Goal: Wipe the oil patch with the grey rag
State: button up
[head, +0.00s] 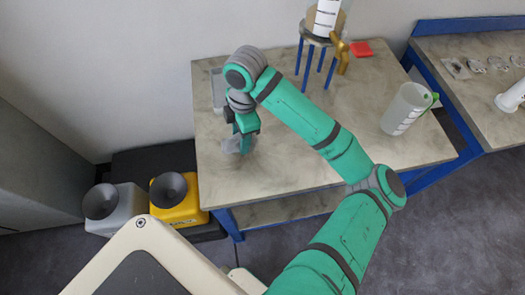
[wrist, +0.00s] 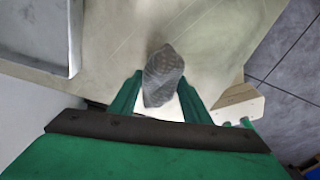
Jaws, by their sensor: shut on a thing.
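The grey rag (head: 232,146) is bunched up at the left end of the work table, under my gripper (head: 242,134). In the wrist view the rag (wrist: 163,74) sits between the two green fingers of my gripper (wrist: 160,95), which is shut on it. The rag is at or close above the tabletop; I cannot tell if it touches. I cannot make out an oil patch on the mottled tabletop; my arm and the rag hide part of the surface.
The table (head: 290,175) has a grey metal tray (head: 217,88) at its back left, also in the wrist view (wrist: 40,35). A blue-legged stand (head: 318,42), a red item (head: 361,48) and a jug (head: 405,110) stand farther right. Yellow (head: 178,205) and grey containers are below left.

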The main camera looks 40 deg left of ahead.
jog(key=shift+r, duration=1.75)
jog(key=shift+d, duration=0.1)
